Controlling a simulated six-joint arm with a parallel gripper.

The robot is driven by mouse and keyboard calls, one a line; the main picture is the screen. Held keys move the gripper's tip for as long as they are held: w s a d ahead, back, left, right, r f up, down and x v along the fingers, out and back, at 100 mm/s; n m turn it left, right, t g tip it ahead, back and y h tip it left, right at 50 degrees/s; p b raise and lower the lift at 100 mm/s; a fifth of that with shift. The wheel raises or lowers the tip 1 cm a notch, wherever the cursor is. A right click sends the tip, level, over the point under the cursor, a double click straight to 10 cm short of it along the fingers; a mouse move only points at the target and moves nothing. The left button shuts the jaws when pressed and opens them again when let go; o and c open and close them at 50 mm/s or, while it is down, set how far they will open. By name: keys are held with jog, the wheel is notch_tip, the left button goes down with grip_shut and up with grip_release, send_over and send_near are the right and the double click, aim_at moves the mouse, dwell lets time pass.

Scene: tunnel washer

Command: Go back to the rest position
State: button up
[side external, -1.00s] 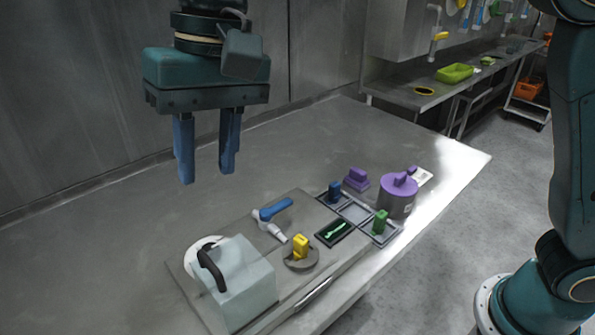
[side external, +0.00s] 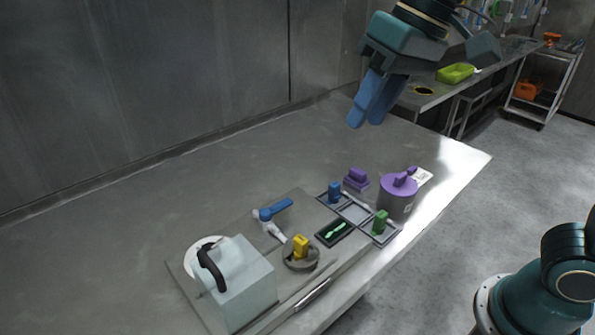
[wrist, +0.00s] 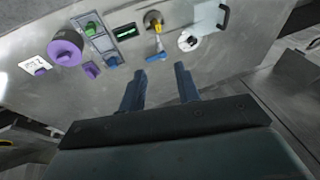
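My gripper (side external: 369,98) is raised high above the back right part of the steel table (side external: 120,240), tilted, with nothing between its blue fingers. In the wrist view my gripper (wrist: 160,80) shows two fingers spread apart with bare table between and beyond them. The objects on the table all lie well below and away from the fingers.
A clear box with a black handle (side external: 248,283), a blue-handled valve (side external: 272,212), a yellow knob (side external: 300,246), blue (side external: 334,191) and green (side external: 380,221) blocks in trays, a purple block (side external: 357,178) and a purple-lidded pot (side external: 397,199) stand on the table. The left of the table is clear.

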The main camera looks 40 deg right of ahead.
jog(key=s+d+f+t+h, duration=0.1)
jog(key=s+d+f, duration=0.3)
jog(key=d, duration=0.3)
jog(key=s+d+f+t+h, duration=0.1)
jog(key=s+d+f, duration=0.3)
jog(key=s+d, duration=0.2)
jog(key=shift+s+d+f+t+h, duration=0.25)
jog(key=shift+s+d+t+h, duration=0.05)
jog(key=shift+s+d+h, duration=0.1)
dwell(0.8)
